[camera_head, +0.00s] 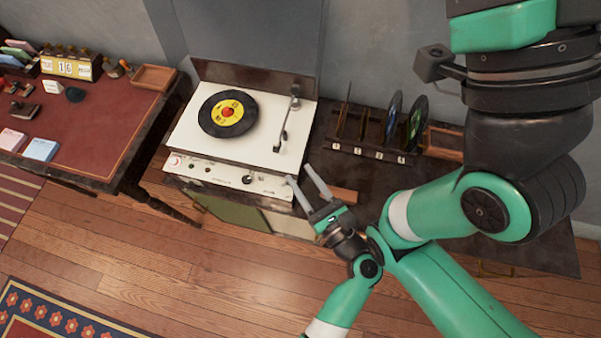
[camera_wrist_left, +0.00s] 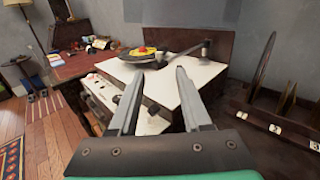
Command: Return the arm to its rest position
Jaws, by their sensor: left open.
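My left gripper (camera_head: 299,174) is open and empty, in front of the record player's front right corner. In the left wrist view its two fingers (camera_wrist_left: 157,84) are spread apart and point toward the white record player (camera_wrist_left: 160,82). The record player (camera_head: 190,140) has a white top and a raised dark lid. A black record with a yellow label (camera_head: 217,125) lies on its platter. The tonearm (camera_head: 286,122) is at the right side, beside the record and not over it. My right gripper is not in view.
A rack (camera_head: 345,147) with several slots and two upright records (camera_head: 393,116) stands right of the player. A small wooden tray (camera_head: 445,143) is beside it. A desk with a red top (camera_head: 95,125) stands at left. Wooden floor (camera_head: 150,260) lies in front.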

